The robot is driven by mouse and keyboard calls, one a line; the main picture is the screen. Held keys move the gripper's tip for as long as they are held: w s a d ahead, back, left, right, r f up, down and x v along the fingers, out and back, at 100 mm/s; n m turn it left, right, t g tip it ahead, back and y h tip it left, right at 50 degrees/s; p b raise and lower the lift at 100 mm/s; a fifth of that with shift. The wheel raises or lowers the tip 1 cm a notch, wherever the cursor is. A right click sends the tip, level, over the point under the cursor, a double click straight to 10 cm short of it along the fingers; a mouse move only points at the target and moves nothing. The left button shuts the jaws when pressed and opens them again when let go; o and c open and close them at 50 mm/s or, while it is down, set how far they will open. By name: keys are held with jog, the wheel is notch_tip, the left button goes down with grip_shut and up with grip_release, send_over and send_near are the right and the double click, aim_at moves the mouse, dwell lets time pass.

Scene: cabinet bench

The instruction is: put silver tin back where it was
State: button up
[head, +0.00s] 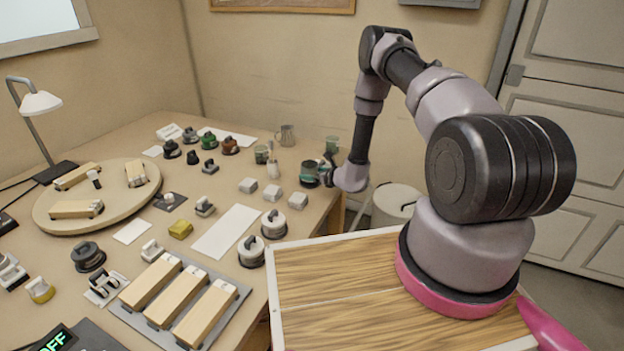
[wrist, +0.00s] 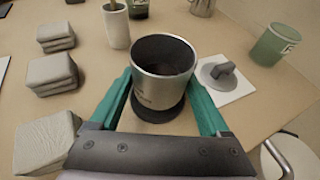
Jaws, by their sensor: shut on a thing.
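The silver tin (wrist: 164,72) is an open cylinder with a dark inside, upright between the teal fingers of my gripper (wrist: 166,98) in the wrist view. My gripper is shut on it. A dark round base or disc (wrist: 158,110) shows under the tin; I cannot tell whether the tin touches it. In the head view my gripper (head: 322,172) is at the far right part of the bench, where the tin is small and partly hidden by the fingers. To the right of the tin, a white square (wrist: 238,90) carries a grey knobbed lid (wrist: 218,72).
A green cup (wrist: 276,44) stands beyond the lid at right. A white pot (wrist: 117,26) with a brush and a metal jug (head: 286,135) stand nearby. Several pale stacked blocks (head: 272,192) are on the near side. The bench edge and a white bin (head: 395,203) are to the right.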

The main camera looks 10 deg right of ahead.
jog(key=shift+f, duration=1)
jog(key=shift+f, duration=0.15)
jog(key=o, duration=1.5)
jog(key=shift+c, duration=0.2)
